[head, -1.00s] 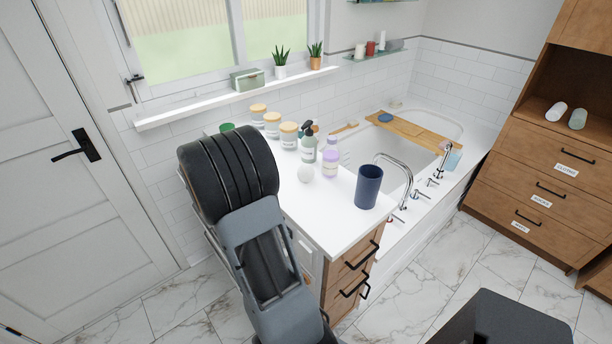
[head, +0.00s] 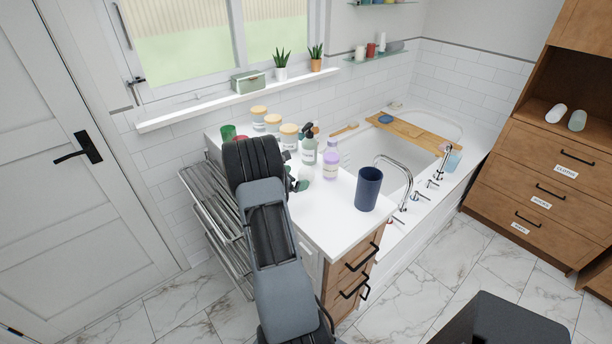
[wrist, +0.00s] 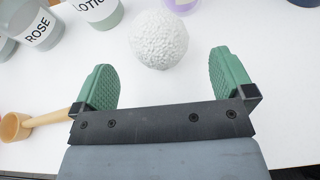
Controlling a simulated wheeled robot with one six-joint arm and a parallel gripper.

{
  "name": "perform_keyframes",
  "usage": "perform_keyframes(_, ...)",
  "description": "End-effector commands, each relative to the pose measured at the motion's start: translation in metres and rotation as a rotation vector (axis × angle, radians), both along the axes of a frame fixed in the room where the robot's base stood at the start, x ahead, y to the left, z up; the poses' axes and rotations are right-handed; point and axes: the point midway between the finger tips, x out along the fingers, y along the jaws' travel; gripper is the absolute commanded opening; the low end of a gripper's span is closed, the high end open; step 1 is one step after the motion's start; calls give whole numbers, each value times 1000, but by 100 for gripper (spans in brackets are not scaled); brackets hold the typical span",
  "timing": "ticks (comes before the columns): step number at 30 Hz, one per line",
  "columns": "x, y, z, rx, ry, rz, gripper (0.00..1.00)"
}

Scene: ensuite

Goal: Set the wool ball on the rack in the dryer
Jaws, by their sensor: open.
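The white, bumpy wool ball (wrist: 158,40) sits on the white counter in the wrist view, just ahead of my fingertips and roughly centred between them. My gripper (wrist: 161,72) has two green ribbed fingers, spread wide and empty; no finger touches the ball. In the head view my arm reaches over the counter's left part. A chrome rack of several bars (head: 213,213) stands against the counter's left side, partly behind my arm. I cannot tell whether this is the dryer's rack.
Jars with wooden lids (head: 289,132), a spray bottle (head: 309,150) and a lilac bottle (head: 331,165) stand behind the ball. A dark blue cup (head: 368,188) stands right. A wooden-handled item (wrist: 40,121) lies left of my gripper. The counter's front (head: 335,225) is clear.

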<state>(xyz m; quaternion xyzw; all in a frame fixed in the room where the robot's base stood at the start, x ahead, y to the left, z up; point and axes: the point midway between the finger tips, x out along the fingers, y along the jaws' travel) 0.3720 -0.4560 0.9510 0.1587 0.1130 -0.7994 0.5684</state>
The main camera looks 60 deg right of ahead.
Motion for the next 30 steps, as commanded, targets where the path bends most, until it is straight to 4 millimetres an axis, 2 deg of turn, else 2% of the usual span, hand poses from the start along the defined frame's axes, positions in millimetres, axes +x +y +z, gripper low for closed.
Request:
perform_keyframes(12, -13, -41, -18, 1, -1, -1, 100)
perform_keyframes(22, -14, -46, -20, 0, -1, 0, 100)
perform_keyframes(30, -14, -45, -20, 1, 0, 0, 74)
